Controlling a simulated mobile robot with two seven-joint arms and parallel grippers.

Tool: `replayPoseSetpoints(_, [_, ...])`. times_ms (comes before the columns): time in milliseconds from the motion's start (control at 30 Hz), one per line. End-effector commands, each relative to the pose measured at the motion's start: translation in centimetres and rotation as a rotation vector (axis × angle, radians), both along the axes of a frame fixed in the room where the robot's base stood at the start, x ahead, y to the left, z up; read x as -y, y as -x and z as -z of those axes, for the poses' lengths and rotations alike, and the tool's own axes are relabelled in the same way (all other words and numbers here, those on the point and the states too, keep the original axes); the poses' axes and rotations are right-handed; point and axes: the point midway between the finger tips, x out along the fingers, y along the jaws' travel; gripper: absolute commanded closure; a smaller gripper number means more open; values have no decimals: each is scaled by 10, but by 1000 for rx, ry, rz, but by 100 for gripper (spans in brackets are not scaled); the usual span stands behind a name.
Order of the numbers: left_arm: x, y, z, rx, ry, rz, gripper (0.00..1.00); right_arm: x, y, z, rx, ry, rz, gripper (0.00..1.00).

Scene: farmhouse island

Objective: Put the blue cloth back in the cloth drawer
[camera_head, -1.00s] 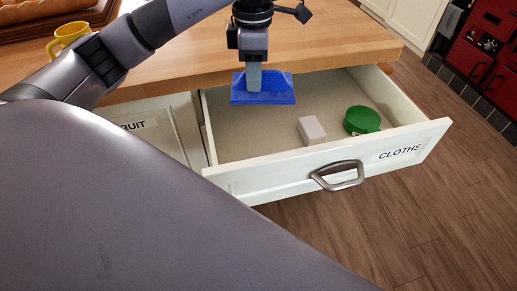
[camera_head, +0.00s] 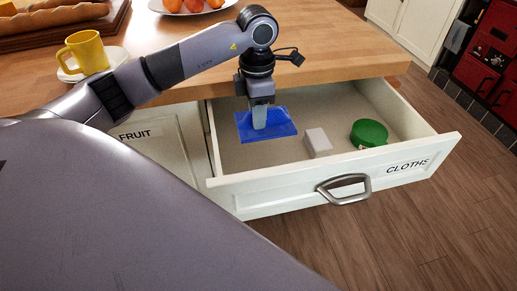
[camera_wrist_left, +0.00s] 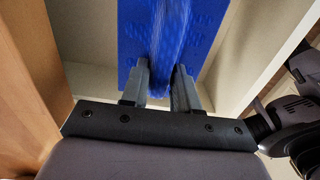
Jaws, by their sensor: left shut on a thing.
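The blue cloth (camera_head: 281,124) is pinched in my left gripper (camera_head: 259,127), which points down over the left part of the open cloth drawer (camera_head: 345,100). The drawer front carries the label CLOTHS. In the left wrist view the blue cloth (camera_wrist_left: 135,35) fills the space between and beyond the two fingers of my left gripper (camera_wrist_left: 160,88), with pale drawer walls around it. I cannot tell whether the cloth touches the drawer floor. My right gripper is not in view.
A white block (camera_head: 318,142) and a round green tin (camera_head: 369,133) lie in the drawer, right of the cloth. The wooden counter (camera_head: 330,50) overhangs the drawer's back. A yellow mug (camera_head: 86,52) and a fruit plate (camera_head: 190,7) stand on it. The FRUIT drawer (camera_head: 160,150) is left.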

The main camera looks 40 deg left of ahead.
Motion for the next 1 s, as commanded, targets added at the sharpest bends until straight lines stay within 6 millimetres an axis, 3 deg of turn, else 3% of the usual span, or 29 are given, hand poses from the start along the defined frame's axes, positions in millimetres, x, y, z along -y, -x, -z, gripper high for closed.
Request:
replayPoseSetpoints(100, [0, 1, 33, -6, 0, 0, 95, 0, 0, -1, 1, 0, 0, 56])
replayPoseSetpoints(300, [1, 0, 70, -2, 1, 0, 95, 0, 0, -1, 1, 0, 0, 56])
replayPoseSetpoints(533, [0, 0, 87, -1, 0, 1, 95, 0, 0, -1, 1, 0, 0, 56])
replayPoseSetpoints(733, [1, 0, 114, -1, 1, 0, 95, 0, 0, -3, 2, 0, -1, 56])
replayPoseSetpoints(1000, [0, 0, 117, 1, 1, 1, 95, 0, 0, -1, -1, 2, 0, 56])
